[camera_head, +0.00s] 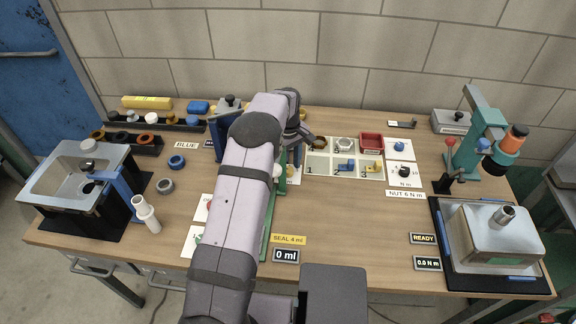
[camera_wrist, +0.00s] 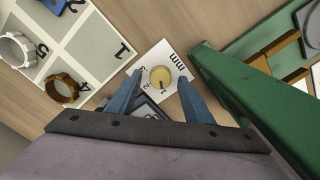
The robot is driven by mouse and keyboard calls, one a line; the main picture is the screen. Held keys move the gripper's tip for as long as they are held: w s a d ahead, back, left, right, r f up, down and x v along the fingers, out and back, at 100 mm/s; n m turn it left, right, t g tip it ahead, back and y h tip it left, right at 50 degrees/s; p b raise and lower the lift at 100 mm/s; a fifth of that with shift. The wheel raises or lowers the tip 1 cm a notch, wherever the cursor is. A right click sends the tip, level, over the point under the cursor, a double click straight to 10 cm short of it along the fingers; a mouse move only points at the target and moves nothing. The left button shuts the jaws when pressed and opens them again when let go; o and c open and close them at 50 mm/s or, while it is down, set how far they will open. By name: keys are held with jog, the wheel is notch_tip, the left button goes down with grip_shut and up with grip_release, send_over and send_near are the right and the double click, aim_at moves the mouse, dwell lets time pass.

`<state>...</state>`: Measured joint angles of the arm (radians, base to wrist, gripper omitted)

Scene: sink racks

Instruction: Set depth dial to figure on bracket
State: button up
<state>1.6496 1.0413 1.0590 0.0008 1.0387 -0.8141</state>
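The depth dial (camera_wrist: 160,77) is a round yellow knob on a white card (camera_wrist: 151,59) marked "mm", with small figures around it. In the wrist view, my gripper (camera_wrist: 159,80) is open, its two blue fingers apart on either side of the dial. I cannot tell how high they are above it, and nothing shows between them in their grip. In the head view my arm mostly hides this card, and my gripper (camera_head: 297,134) shows only in part. The dial's pointer setting is too small to read surely. No bracket with a readable figure can be made out.
A green frame (camera_wrist: 240,95) rises close right of my fingers in the wrist view. A white numbered tray (camera_wrist: 100,38) with nuts lies left. In the head view, an N m dial card (camera_head: 403,173) and a teal press (camera_head: 478,135) stand right; a sink (camera_head: 70,170) stands left.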

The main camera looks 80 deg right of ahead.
aim_at(288, 169)
jog(key=shift+r+b, duration=1)
jog(key=shift+r, duration=2.65)
